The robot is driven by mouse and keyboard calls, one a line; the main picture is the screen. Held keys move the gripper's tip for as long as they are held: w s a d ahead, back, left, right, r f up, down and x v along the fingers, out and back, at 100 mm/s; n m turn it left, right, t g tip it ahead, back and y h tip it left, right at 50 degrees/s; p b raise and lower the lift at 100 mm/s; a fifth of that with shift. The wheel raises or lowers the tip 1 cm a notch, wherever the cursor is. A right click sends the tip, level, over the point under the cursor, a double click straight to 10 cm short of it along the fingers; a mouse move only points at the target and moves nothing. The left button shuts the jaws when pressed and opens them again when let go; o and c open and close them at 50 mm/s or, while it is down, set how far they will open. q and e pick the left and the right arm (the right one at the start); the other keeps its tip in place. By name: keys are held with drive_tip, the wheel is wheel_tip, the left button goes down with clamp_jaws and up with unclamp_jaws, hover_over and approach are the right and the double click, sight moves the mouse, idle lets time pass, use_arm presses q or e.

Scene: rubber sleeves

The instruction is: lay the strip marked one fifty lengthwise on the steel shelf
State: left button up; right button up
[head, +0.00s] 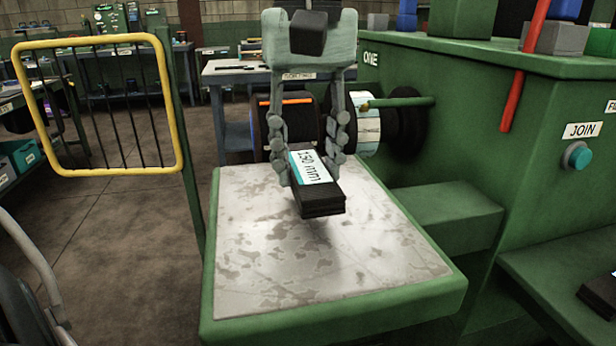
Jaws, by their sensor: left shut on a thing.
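The strip marked 150 mm (320,193) is black, with a white and cyan label on its top face. My left gripper (315,160) is shut on it from above, its fingers on either side. The strip's near end points toward me and its far end is hidden between the fingers. It is over the middle-back part of the steel shelf (290,265), a worn grey plate with a green rim. I cannot tell whether the strip touches the plate.
A green machine with a JOIN button (576,156) stands to the right. Black and white rolls (367,125) and a green rod are behind the strip. A yellow-framed barred gate (95,105) stands left of the shelf. The front of the plate is bare.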

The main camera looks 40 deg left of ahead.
sight(308, 208)
use_arm(q)
wheel_tip(308, 208, down, 3)
drive_tip(key=shift+r, duration=0.2)
drive_tip(key=shift+f, duration=0.2)
use_arm(e)
drive_tip(key=shift+w+d, duration=0.35)
use_arm(q)
drive_tip(key=shift+f, duration=0.1)
use_arm(e)
drive_tip(key=shift+r, duration=0.1)
use_arm(q)
drive_tip(key=o, duration=1.2)
drive_tip(key=shift+c, duration=0.2)
use_arm(e)
drive_tip(key=shift+a+r, duration=0.2)
drive_tip(key=shift+r, duration=0.2)
